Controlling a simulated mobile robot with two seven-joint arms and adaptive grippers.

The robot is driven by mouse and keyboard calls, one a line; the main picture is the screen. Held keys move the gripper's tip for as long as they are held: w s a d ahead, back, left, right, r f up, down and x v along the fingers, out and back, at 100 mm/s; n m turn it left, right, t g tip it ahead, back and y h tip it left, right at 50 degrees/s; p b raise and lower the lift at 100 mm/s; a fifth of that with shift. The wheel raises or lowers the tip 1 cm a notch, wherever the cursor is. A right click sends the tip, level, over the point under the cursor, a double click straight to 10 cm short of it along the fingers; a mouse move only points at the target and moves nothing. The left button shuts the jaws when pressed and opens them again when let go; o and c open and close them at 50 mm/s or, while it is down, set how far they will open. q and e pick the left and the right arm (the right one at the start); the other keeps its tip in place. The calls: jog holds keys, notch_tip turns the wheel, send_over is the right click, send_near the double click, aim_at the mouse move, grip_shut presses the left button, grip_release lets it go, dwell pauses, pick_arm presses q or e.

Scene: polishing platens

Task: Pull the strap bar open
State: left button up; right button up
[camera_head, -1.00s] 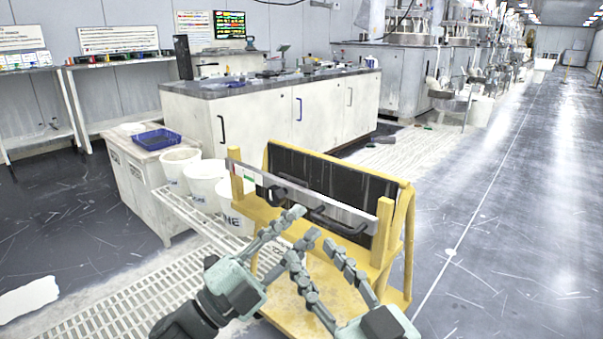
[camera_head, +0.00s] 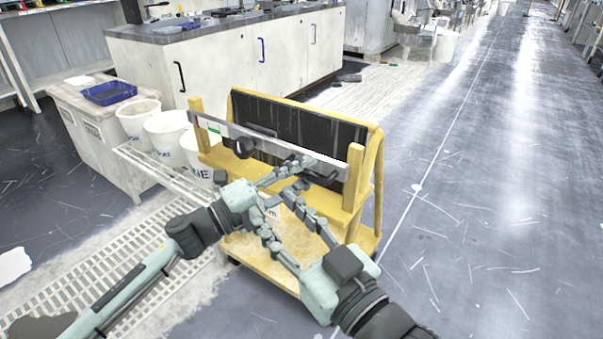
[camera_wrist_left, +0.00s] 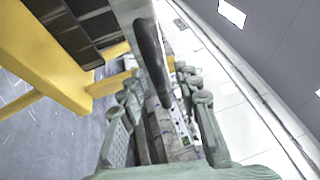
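The strap bar (camera_head: 225,128) is a long grey bar across the front of a yellow cart (camera_head: 362,190), between two yellow posts. It has a black handle (camera_head: 322,178) near its right end and a dark knob (camera_head: 245,148). My left gripper (camera_head: 318,172) reaches the bar at this handle. In the left wrist view its fingers (camera_wrist_left: 160,95) stand apart, with the dark handle (camera_wrist_left: 150,58) between or just ahead of them; contact cannot be told. My right gripper (camera_head: 270,204) is open and apparently empty, in front of the cart below the bar.
Dark panels (camera_head: 290,125) stand upright in the cart behind the bar. White buckets (camera_head: 168,132) and a cabinet with a blue tray (camera_head: 109,93) are to the left. My two grippers are close together. The floor (camera_head: 480,230) right of the cart is open.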

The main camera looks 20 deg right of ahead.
pick_arm(q)
grip_shut()
dwell(0.5)
